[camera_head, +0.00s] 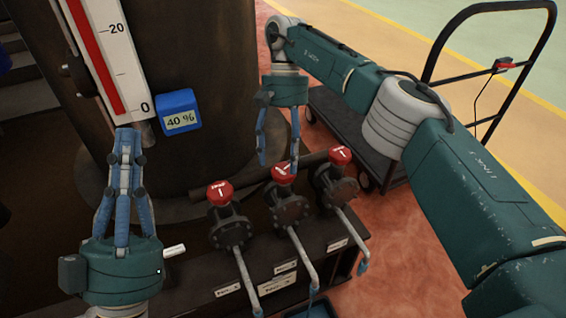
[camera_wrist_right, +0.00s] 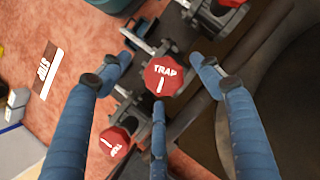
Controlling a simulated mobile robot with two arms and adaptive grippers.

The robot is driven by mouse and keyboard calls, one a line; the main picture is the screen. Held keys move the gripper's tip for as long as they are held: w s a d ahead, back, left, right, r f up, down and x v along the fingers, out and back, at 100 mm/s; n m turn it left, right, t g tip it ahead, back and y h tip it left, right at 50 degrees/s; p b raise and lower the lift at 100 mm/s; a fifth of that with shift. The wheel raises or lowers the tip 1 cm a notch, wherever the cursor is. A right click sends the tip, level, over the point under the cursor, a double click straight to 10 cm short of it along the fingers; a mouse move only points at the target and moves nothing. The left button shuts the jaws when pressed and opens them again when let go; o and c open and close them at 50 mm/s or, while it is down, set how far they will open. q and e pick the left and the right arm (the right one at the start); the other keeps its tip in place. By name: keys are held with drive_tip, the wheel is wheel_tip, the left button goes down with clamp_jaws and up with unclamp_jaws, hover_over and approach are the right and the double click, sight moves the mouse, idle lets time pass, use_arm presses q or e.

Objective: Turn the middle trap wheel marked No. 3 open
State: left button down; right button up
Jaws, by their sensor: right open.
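Three red trap wheels sit on dark valves in a row in the head view: a left one (camera_head: 219,193), the middle one (camera_head: 284,172) and a right one (camera_head: 341,155). My right gripper (camera_head: 278,166) points down over the middle wheel, its fingers spread and empty. In the right wrist view, the middle wheel (camera_wrist_right: 164,76), with white "TRAP" lettering and a white mark, lies between the fingers of this gripper (camera_wrist_right: 158,72). I cannot tell whether they touch it. My left gripper (camera_head: 128,135) points up at the left, away from the wheels; its opening is unclear.
Bent outlet pipes (camera_head: 303,257) run forward from the valves over a dark base with label plates (camera_head: 277,284). A large dark tank (camera_head: 200,100) stands behind, with a red-and-white gauge (camera_head: 105,50) and a blue "40 %" box (camera_head: 178,112). A black cart (camera_head: 345,135) stands behind my right arm.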

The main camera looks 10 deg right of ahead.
sight(283, 168)
wheel_tip(283, 168, up, 7)
idle(0.3)
drive_tip(key=shift+a, duration=0.1)
idle(0.4)
